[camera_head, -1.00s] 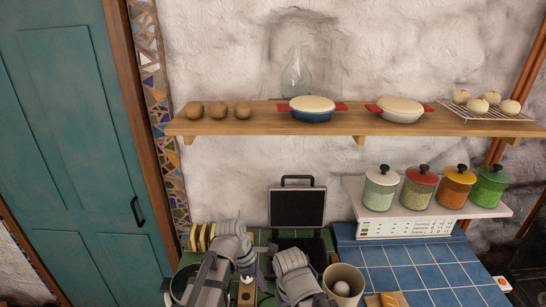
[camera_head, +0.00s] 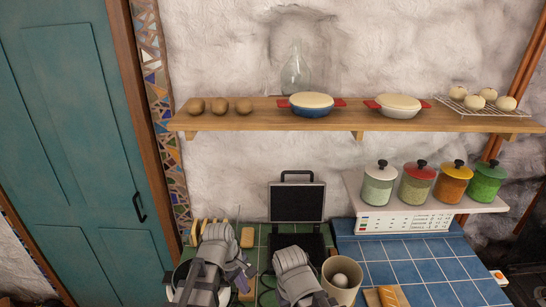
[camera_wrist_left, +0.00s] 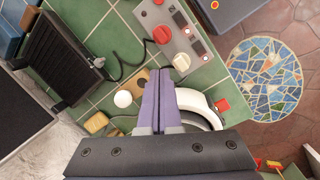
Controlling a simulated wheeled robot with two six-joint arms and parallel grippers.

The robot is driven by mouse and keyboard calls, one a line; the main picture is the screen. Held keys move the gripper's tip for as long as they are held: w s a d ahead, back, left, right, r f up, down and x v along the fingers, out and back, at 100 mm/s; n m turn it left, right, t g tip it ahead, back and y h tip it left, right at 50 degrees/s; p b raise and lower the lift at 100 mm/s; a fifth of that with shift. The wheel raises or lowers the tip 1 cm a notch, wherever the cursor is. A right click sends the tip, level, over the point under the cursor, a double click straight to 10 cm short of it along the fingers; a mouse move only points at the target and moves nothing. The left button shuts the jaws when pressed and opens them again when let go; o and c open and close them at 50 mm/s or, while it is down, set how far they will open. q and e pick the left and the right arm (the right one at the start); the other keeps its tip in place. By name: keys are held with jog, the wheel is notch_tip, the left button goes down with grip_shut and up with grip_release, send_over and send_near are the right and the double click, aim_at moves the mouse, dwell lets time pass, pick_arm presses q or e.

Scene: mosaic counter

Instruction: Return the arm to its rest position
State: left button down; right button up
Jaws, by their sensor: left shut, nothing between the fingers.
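My left arm comes up from the bottom edge of the head view, over the green-tiled counter (camera_head: 256,240). Its gripper (camera_head: 244,268) shows there as a small purple part beside the grey wrist. In the left wrist view the two purple fingers (camera_wrist_left: 160,88) lie together, shut with nothing between them, above the green tiles. A white round rim is partly hidden behind the fingers. My right arm stands beside the left one in the head view, and its fingers are not visible.
An open black press (camera_head: 297,203) stands behind my arms. A beige pot (camera_head: 342,291) with an egg-like object inside is at the right. Blue tiles (camera_head: 400,262) beyond it are mostly clear. A knobbed control panel (camera_wrist_left: 166,32) lies near the fingers. A wooden shelf (camera_head: 360,121) hangs above.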

pick_arm(q)
jog(key=s+a+m+y, duration=0.2)
jog(key=s+a+m, duration=0.1)
jog(key=a+m, duration=0.65)
jog(key=s+d+f+m+b, duration=0.1)
jog(key=s+d+f+b, duration=0.1)
jog(key=d+f+b, duration=0.2)
jog(key=s+d+f+m+y+b, duration=0.1)
jog(key=s+d+f+m+b, duration=0.1)
jog(key=d+f+b, duration=0.1)
jog(key=s+d+f+m+b, duration=0.2)
jog(key=d+f+b, duration=0.2)
jog(key=d+f, duration=0.1)
jog(key=shift+m+g+y+b, duration=0.25)
jog(key=shift+g+y+b, duration=0.05)
jog(key=shift+b, duration=0.05)
pick_arm(e)
notch_tip(320, 180, down, 12)
jog(key=shift+r, duration=0.15)
